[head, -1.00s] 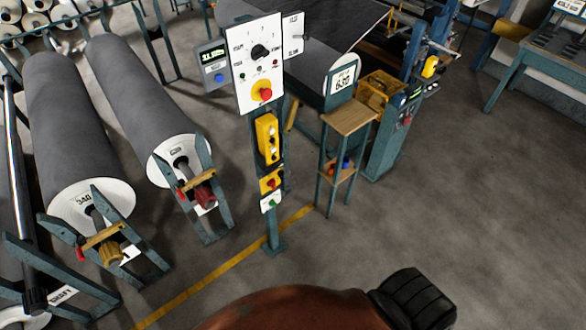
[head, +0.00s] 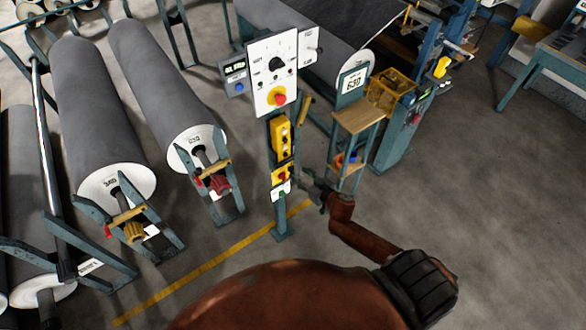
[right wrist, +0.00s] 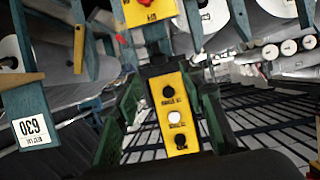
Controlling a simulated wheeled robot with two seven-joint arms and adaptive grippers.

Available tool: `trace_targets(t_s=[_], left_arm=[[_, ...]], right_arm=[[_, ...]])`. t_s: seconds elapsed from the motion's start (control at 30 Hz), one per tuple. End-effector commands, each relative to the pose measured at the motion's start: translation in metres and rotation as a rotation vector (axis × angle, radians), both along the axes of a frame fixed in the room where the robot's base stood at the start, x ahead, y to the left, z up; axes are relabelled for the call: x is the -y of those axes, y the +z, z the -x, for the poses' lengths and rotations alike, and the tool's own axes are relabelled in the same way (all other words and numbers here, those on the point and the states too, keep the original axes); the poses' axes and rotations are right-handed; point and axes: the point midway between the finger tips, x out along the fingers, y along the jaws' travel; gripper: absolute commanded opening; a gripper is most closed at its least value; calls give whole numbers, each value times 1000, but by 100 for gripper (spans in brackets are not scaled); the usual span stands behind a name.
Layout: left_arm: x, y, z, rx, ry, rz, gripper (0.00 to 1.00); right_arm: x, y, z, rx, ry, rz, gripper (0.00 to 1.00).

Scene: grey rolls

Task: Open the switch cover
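A see-through yellow box (head: 391,92), which looks like the switch cover, sits on the teal cabinet right of the control post in the head view. It looks closed, though its lid is too small to be sure. My right gripper (head: 312,192) is low beside the post, left of and below that box. In the right wrist view its two dark green fingers (right wrist: 165,120) are spread, with nothing held between them. A yellow button box (right wrist: 176,112) shows beyond them; it is also on the post in the head view (head: 280,135). My left gripper is not in view.
The post carries a white panel (head: 272,75) with a red knob and a lower yellow box (head: 283,174). A small wooden-topped stand (head: 357,119) is close right of the post. Grey rolls (head: 100,110) fill the left. The floor at right is open.

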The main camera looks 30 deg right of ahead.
Motion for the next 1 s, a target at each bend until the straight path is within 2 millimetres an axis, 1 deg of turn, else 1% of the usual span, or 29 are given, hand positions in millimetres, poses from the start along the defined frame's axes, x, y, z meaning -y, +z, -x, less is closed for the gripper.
trace_targets(t_s=[0.03, 0.2, 0.3, 0.4, 0.73, 1.0], left_arm=[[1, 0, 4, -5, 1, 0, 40], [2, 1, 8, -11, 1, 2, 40], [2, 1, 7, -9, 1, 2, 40], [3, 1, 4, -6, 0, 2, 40], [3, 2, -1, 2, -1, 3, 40], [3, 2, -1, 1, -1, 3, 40]], right_arm=[[-1, -2, -9, 2, -1, 1, 37], [-2, -13, -34, 1, -1, 0, 37], [-3, -18, -44, 0, -1, 2, 37], [-4, -21, -50, -1, -1, 0, 37], [-4, -22, -52, -1, -1, 0, 37], [-4, -22, -52, -1, -1, 0, 18]])
